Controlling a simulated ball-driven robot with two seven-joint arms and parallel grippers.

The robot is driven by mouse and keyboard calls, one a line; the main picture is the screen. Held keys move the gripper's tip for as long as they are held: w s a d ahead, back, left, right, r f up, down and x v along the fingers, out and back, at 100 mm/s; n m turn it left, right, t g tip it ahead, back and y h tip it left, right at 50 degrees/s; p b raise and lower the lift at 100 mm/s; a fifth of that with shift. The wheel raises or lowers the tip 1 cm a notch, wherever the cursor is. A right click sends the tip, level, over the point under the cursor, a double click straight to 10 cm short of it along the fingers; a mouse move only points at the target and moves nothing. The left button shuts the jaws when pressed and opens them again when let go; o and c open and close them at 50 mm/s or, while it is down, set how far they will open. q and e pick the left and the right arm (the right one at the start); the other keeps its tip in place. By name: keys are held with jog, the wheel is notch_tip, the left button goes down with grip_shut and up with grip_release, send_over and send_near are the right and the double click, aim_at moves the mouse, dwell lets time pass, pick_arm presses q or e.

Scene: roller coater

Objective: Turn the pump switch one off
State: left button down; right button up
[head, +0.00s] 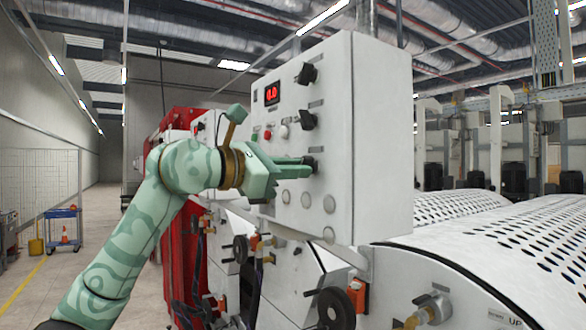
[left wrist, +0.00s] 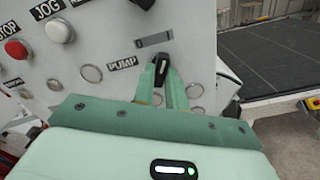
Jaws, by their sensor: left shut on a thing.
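The pump switch (left wrist: 161,69) is a small black rotary knob on the white control panel, beside a label (left wrist: 122,63) reading PUMP. In the left wrist view it stands nearly upright between my finger tips. My left gripper (left wrist: 160,90) is shut on it, one green finger on each side. In the head view my left gripper (head: 303,168) reaches the panel's lower right, and its fingers partly hide the knob (head: 310,162). My right gripper is not in view.
The white control box (head: 381,140) also carries two more black knobs (head: 307,74) (head: 307,120), a red display (head: 272,93) reading 0.0, a red button (head: 267,135) and several round buttons. Below are valves and a handwheel (head: 335,308). Perforated rollers (head: 510,240) lie at the right.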

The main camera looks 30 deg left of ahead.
pick_arm(q)
jog(key=n, duration=1.1)
jog(key=shift+r+n, duration=0.1)
jog(key=shift+n, duration=0.2)
dwell(0.4)
jog(key=c, duration=1.4)
grip_release()
jog(key=shift+c, duration=0.2)
jog(key=shift+s+b, duration=0.15)
jog(key=shift+b, duration=0.15)
